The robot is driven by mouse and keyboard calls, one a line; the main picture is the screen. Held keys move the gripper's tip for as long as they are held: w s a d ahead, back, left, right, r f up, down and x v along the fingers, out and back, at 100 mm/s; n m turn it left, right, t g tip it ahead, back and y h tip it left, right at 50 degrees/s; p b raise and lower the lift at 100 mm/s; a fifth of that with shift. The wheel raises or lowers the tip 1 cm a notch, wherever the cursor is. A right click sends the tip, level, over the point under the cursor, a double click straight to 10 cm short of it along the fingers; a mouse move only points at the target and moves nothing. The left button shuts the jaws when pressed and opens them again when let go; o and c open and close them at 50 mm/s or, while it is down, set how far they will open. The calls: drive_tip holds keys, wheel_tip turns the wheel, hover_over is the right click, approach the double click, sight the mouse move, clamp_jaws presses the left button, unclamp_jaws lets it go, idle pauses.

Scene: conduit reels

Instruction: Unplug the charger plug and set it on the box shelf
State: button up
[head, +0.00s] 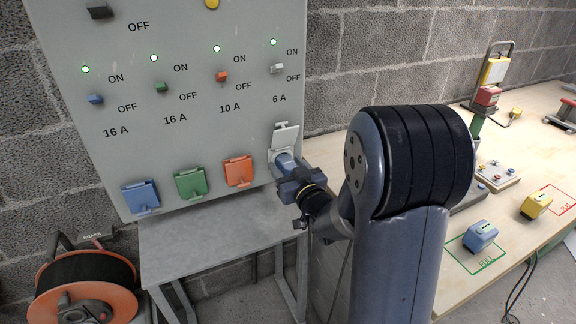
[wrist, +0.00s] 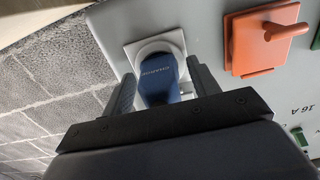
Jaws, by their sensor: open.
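The blue charger plug (head: 283,163) sits in the rightmost socket of the grey electrical box, under the 6 A label, with the socket's white flap raised above it. In the wrist view the plug (wrist: 158,76), with lettering on its body, stands in its round pale socket (wrist: 155,44). My gripper (head: 292,180) is at this socket. Its two fingers (wrist: 161,88) are open, one on each side of the plug, with a gap visible at least on the right. The grey box shelf (head: 225,228) below the sockets is bare where I see it.
Blue (head: 141,196), green (head: 191,184) and orange (head: 238,171) socket covers are shut left of the plug. Several green lamps glow above the switches. An orange cable reel (head: 85,290) stands at lower left. A wooden bench (head: 540,110) with blue and yellow connectors lies right.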

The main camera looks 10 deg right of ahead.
idle(0.5)
clamp_jaws()
idle(0.4)
drive_tip(key=shift+s+b, duration=0.1)
drive_tip(key=shift+b, duration=0.2)
drive_tip(key=shift+s+d+b, duration=0.15)
drive_tip(key=shift+s+d, duration=0.05)
drive_tip(key=shift+s, duration=0.75)
drive_tip(key=shift+s+d+b, duration=0.15)
drive_tip(key=shift+s+d, duration=0.05)
drive_tip(key=shift+s, duration=0.75)
drive_tip(key=shift+s+d+b, duration=0.15)
drive_tip(key=shift+s+d, duration=0.05)
drive_tip(key=shift+s, duration=0.75)
